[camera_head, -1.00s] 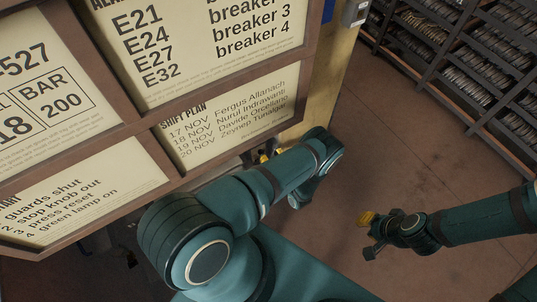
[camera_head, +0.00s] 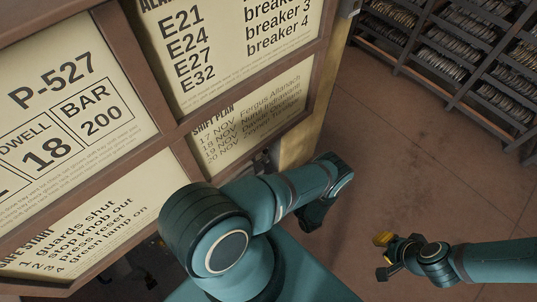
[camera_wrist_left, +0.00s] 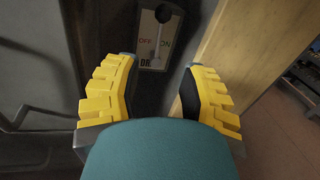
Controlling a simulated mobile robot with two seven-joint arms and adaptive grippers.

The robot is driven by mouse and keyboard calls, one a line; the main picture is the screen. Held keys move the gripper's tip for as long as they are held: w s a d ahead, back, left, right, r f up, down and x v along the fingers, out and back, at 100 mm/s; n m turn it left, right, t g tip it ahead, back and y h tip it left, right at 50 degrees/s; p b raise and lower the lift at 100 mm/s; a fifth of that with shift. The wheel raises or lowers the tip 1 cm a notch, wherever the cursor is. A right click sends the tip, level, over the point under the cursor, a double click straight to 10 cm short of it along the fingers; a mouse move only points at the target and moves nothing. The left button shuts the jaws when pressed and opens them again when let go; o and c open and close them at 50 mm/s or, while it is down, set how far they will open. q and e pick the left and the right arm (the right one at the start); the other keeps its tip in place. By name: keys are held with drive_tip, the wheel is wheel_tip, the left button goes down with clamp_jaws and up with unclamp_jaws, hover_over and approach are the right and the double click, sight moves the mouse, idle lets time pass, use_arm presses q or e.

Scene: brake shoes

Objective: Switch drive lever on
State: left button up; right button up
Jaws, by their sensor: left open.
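In the left wrist view, the drive lever (camera_wrist_left: 158,38) has a dark round knob and a thin shaft. It stands on a pale plate (camera_wrist_left: 148,62) marked OFF on the left and ON on the right; the lower lettering is partly cut off. The shaft leans slightly, its knob toward the right. My left gripper (camera_wrist_left: 156,70) is open, its yellow-padded fingers apart on either side of the plate in the picture, with nothing between them. I cannot tell how far the lever is beyond them. In the head view the lever is hidden. My right gripper (camera_head: 383,256) is open and empty over the floor.
A brown-framed notice board (camera_head: 172,132) fills the left of the head view, close to my left arm. A wooden post (camera_wrist_left: 238,55) stands right of the lever plate. Racks of brake shoes (camera_head: 465,60) stand at back right. The brown floor between is clear.

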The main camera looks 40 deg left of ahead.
sight(266, 154)
use_arm(q)
drive_tip(key=x, duration=1.3)
drive_tip(key=shift+w+a, duration=0.1)
drive_tip(key=shift+a, duration=0.05)
clamp_jaws()
